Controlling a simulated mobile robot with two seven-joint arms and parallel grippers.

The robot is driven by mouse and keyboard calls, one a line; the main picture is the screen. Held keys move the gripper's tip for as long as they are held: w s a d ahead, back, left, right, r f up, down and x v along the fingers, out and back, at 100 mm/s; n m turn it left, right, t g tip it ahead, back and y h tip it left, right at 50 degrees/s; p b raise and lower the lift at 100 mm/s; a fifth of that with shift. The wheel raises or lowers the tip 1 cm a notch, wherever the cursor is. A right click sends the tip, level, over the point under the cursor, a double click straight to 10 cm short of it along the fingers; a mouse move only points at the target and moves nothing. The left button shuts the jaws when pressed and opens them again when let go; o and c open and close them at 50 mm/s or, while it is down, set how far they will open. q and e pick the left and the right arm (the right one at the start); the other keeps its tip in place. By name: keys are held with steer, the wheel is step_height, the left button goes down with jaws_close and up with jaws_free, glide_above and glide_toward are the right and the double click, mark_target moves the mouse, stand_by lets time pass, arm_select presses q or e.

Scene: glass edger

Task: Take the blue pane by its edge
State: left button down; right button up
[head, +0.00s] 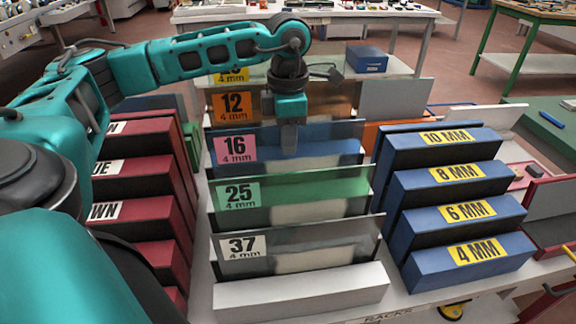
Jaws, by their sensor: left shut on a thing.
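The blue pane (330,131) stands upright in the middle rack, in the row with the pink "16 4 mm" label (235,148). My left gripper (289,138) comes down from above on its top edge, near the middle, and is shut on it. The fingers hide a small part of the pane, and the panes in front cover its lower part. My right gripper is not in view.
Green (310,188) and clear (315,238) panes stand in front, an orange pane (328,98) behind. Dark red boxes (150,213) flank the left, blue boxes (450,211) the right. A white table (390,67) stands behind.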

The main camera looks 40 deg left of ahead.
arm_select(q)
steer(key=shift+r, duration=0.15)
stand_by(0.7)
step_height(320, 180, up, 12)
steer(key=shift+w+f+p, duration=0.1)
steer(key=shift+p, duration=0.45)
step_height(320, 180, up, 8)
steer(key=p, duration=0.3)
steer(key=shift+p, duration=0.35)
